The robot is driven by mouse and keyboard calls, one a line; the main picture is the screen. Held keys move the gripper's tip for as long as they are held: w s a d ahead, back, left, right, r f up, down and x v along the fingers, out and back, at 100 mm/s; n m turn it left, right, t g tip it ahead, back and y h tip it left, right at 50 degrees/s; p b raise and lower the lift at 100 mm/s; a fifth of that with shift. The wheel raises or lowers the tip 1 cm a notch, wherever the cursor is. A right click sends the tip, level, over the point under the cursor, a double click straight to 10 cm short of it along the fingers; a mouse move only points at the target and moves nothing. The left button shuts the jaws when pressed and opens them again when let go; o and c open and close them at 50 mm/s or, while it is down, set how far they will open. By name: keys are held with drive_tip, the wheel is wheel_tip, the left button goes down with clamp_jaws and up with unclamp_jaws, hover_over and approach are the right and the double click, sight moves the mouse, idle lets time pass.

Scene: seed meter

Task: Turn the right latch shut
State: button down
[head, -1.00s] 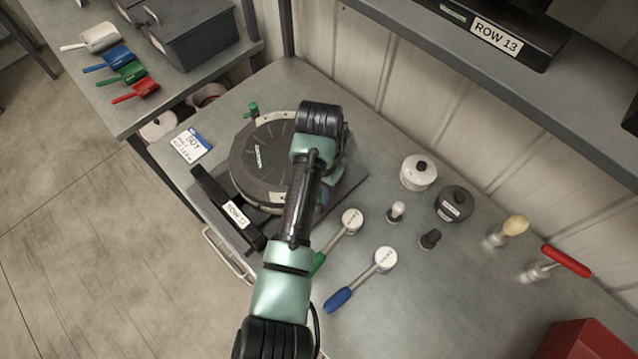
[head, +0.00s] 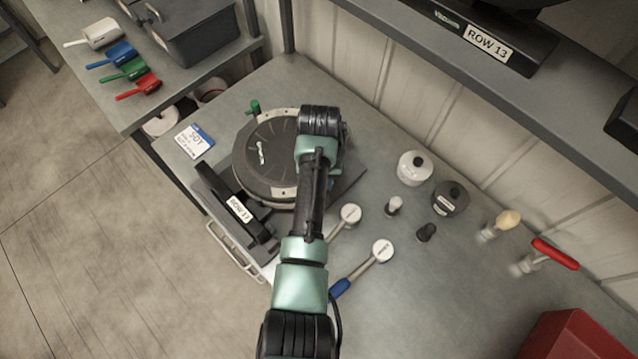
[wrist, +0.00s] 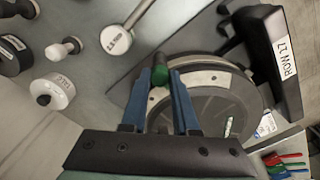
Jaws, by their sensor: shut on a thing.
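The seed meter (head: 262,165) is a round dark-lidded unit with a pale rim, lying on the bench; it also shows in the wrist view (wrist: 205,108). The right latch (wrist: 159,66) has a green handle at the rim. My gripper (wrist: 160,78) has its blue fingers on either side of that handle and is shut on it. In the head view my arm hides the right latch and the gripper. The other green latch (head: 254,107) stands at the far left of the rim.
White (head: 414,168) and dark (head: 450,197) lidded pots, small knobs and a blue-handled tool (head: 364,267) stand or lie right of my arm. A shelf (head: 480,75) overhangs the back.

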drive_tip(key=shift+w+r, duration=0.1)
drive_tip(key=c, duration=0.7)
unclamp_jaws()
drive_tip(key=shift+o, duration=0.2)
wheel_tip(320, 180, up, 13)
drive_tip(key=p, duration=0.1)
idle(0.3)
